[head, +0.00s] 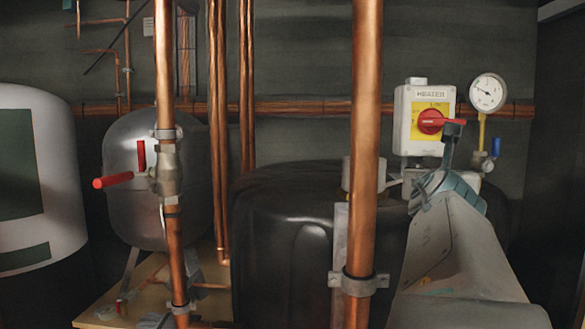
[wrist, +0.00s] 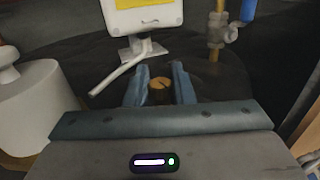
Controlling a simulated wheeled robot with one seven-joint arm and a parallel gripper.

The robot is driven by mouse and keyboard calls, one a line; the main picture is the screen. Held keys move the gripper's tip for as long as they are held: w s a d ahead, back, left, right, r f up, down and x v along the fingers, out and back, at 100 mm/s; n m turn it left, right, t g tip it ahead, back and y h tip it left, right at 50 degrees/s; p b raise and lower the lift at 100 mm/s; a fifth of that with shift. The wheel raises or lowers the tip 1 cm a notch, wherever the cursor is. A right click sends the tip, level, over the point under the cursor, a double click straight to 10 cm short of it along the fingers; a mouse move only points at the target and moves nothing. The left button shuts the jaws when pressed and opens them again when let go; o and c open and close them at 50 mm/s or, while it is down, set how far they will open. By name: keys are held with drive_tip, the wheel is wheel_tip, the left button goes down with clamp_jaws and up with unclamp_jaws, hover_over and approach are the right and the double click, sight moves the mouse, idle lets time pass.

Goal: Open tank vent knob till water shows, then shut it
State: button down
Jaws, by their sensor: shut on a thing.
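The tank vent knob (wrist: 160,83) is a small round brass piece on top of the black tank. In the wrist view it sits between the two blue fingers of my gripper (wrist: 160,93), which is shut on it. In the head view my gripper (head: 444,186) reaches over the right part of the black tank (head: 285,235), and the knob is hidden behind it. I see no water around the knob in the wrist view. How far the knob is turned cannot be told.
A white heater switch box (head: 403,125) with a red handle stands just behind the knob. A gauge (head: 488,92) on a brass pipe with a blue-handled valve (head: 496,147) is to its right. A white cylinder (wrist: 35,105) stands left. A copper pipe (head: 364,120) rises in front.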

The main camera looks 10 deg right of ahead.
idle(0.3)
drive_tip(key=c, duration=1.3)
unclamp_jaws()
drive_tip(key=shift+r, duration=2.1)
drive_tip(key=s+d+r, duration=0.2)
drive_tip(key=s, duration=0.1)
drive_tip(key=s+d+r+b, duration=0.1)
drive_tip(key=s+d+r, duration=0.1)
drive_tip(key=s, duration=0.1)
drive_tip(key=s+d+r+b, duration=0.1)
drive_tip(key=s+d+r, duration=0.1)
drive_tip(key=s, duration=0.1)
drive_tip(key=shift+s+d+r, duration=0.15)
drive_tip(key=shift+s+r, duration=0.15)
drive_tip(key=shift+r, duration=0.1)
